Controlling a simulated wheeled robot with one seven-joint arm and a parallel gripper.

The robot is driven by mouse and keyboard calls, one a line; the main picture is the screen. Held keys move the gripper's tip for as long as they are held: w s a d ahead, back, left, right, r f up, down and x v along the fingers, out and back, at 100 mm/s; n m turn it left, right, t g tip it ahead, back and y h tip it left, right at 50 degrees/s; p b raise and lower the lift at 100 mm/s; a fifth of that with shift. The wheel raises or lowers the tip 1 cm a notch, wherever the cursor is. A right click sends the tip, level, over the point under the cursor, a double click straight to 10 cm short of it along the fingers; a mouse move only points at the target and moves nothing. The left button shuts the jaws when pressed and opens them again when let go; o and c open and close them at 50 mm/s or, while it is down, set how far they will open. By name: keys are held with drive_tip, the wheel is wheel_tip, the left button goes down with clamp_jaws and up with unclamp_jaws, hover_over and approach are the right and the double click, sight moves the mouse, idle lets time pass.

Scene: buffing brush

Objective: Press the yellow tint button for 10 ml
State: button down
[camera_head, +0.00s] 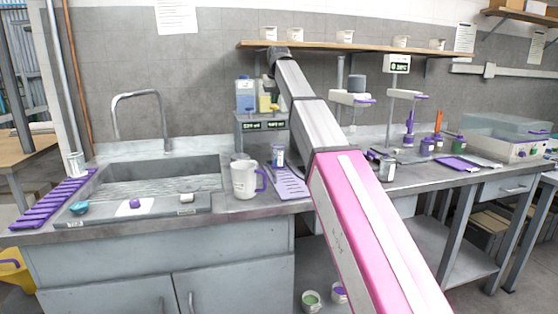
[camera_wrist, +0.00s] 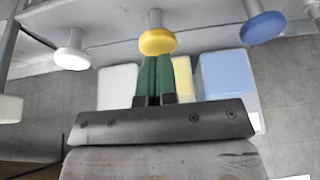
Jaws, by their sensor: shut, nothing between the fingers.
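In the wrist view my gripper (camera_wrist: 157,62) is shut and empty, its two green fingers held together. Their tips reach the lower edge of a round yellow button (camera_wrist: 157,41); I cannot tell whether they touch it. A blue button (camera_wrist: 264,27) is to the right and a white button (camera_wrist: 72,58) to the left. In the head view the tint dispenser (camera_head: 247,134) stands behind the sink's right side, with two small displays. A blue container (camera_head: 245,96) and a yellow container (camera_head: 265,102) are on it. My arm hides the dispenser's right part, and the fingers are not clear there.
A white jug (camera_head: 244,179) with a purple handle and a purple drying tray (camera_head: 290,184) stand in front of the dispenser. A shelf (camera_head: 375,48) with white pots runs above. The sink (camera_head: 160,178) is at left; stands and purple-lidded bottles are on the right bench.

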drive_tip(key=shift+f, duration=0.95)
drive_tip(key=shift+r, duration=1.5)
drive_tip(key=shift+r, duration=0.1)
drive_tip(key=shift+w+r, duration=0.1)
drive_tip(key=shift+r, duration=2.85)
